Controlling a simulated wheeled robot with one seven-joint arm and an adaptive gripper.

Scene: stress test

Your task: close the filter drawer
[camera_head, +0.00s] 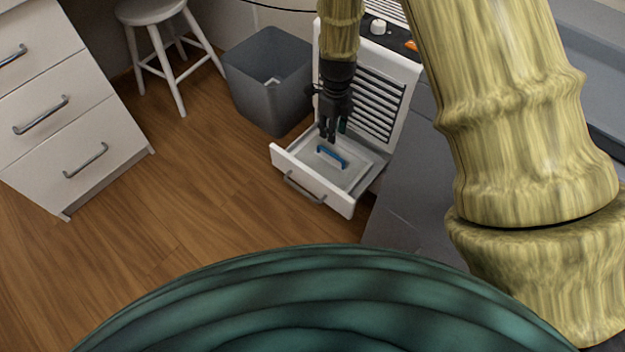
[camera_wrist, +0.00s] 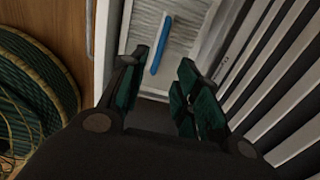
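The filter drawer (camera_head: 350,200) is white and stands pulled out from the bottom of a white louvred unit (camera_head: 373,105). Its front carries a dark bar handle (camera_head: 304,190). Inside lies a pale panel with a blue handle (camera_head: 332,156); the blue handle also shows in the wrist view (camera_wrist: 161,45). My gripper (camera_head: 329,138) hangs pointing down above the open drawer, close to the louvred front. In the wrist view its green-padded fingers (camera_wrist: 165,92) are spread apart with nothing between them. Whether the fingertips touch the panel cannot be told.
A grey bin (camera_head: 268,85) stands just left of the unit. A white stool (camera_head: 160,40) and a white drawer cabinet (camera_head: 70,110) are farther left. The wooden floor (camera_head: 200,190) in front of the drawer is clear. A grey surface lies to the right.

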